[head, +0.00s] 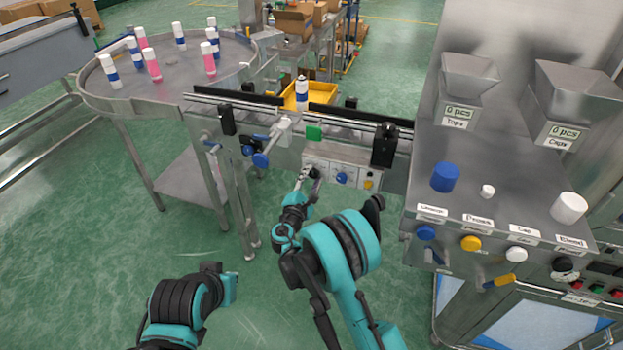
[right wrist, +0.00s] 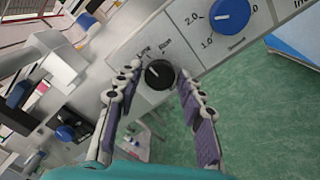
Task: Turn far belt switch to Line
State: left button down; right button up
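The belt control panel (head: 342,176) is on the front of the conveyor in the head view. Its black switch knob (right wrist: 159,74) shows in the right wrist view, with two small slanted labels above it; one seems to read Line, the other is hard to read. A pale mark on the knob points toward the upper left. My right gripper (head: 309,173) is at the panel's left end. In the right wrist view its fingers (right wrist: 160,80) are apart, one on each side of the knob, with gaps showing.
A blue dial (right wrist: 230,15) sits beside the switch; it also shows in the head view (head: 342,179). Blue-handled clamps (head: 261,160) stick out at left. A steel crimping station (head: 500,215) stands at right.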

dwell(0.3)
jog(key=v, duration=1.2)
